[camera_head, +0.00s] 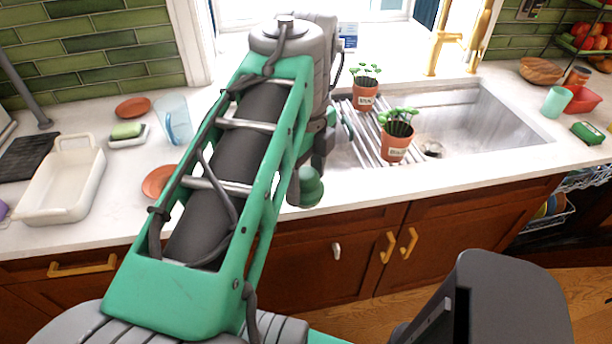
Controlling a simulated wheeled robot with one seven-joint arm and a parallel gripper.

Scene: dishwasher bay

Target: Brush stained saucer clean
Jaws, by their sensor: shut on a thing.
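Two terracotta-coloured saucers lie on the white counter at the left. One saucer (133,108) is at the back near the tiled wall. The other saucer (158,181) is nearer the front, and my arm hides its right part. I cannot make out stains on either. No brush can be made out. My green arm reaches up across the middle and bends down near the left end of the sink. My gripper and whatever it holds are hidden behind the arm.
Two potted plants (366,97) (396,141) stand on a drying rack (366,134) over the sink (480,125). A clear blue cup (176,119), a green sponge on a dish (129,136) and a white baking dish (61,187) are at the left. The front right counter is clear.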

